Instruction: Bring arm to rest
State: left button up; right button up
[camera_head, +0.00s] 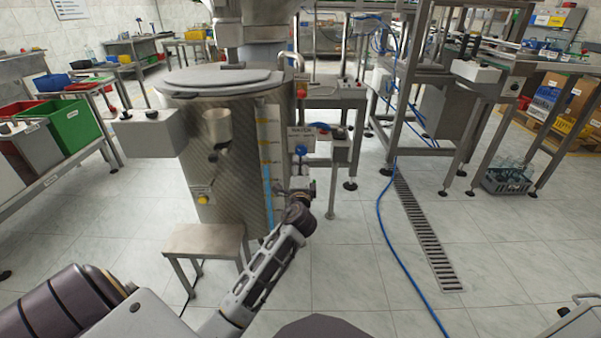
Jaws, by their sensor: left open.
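My left arm comes in from the lower left and reaches up to the front right of the steel tank (235,185). My left gripper (297,187) is at its end, small and dark against the tank's lower right side. It is open, and nothing shows between its fingers. I cannot tell whether it touches the tank or the fittings there. A blue-handled fitting (301,150) is just above the gripper.
A small metal step stool (204,241) stands in front of the tank. A blue hose (398,258) and a floor drain (428,240) run across the floor on the right. A crate of bottles (508,178) stands under the right-hand machine. The middle-right floor is otherwise mostly clear.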

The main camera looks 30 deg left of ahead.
pick_arm(q)
jog(key=shift+n, duration=0.3)
jog(key=s+d+f+n+g+h, duration=0.35)
jog(key=s+d+f+h, duration=0.25)
jog(key=d, duration=0.5)
jog(key=s+d+f+n+g+h, duration=0.2)
jog(key=s+d+f+n+h, duration=0.35)
jog(key=d, duration=0.45)
jog(key=s+d+f+g, duration=0.2)
jog(key=s+f, duration=0.6)
jog(key=s, duration=0.2)
jog(key=s+d+f+g+h+p, duration=0.1)
jog(key=s+d+f+g, duration=0.1)
jog(key=s+f, duration=0.6)
jog(key=s, duration=0.2)
jog(key=shift+s+d+f+g, duration=0.15)
jog(key=shift+s+d+g, duration=0.2)
jog(key=shift+d, duration=0.05)
pick_arm(e)
jog(key=shift+f, duration=0.1)
pick_arm(q)
jog(key=shift+f+p, duration=0.2)
jog(key=shift+p, duration=0.3)
pick_arm(e)
jog(key=shift+d+f, duration=0.1)
jog(key=shift+f, duration=0.1)
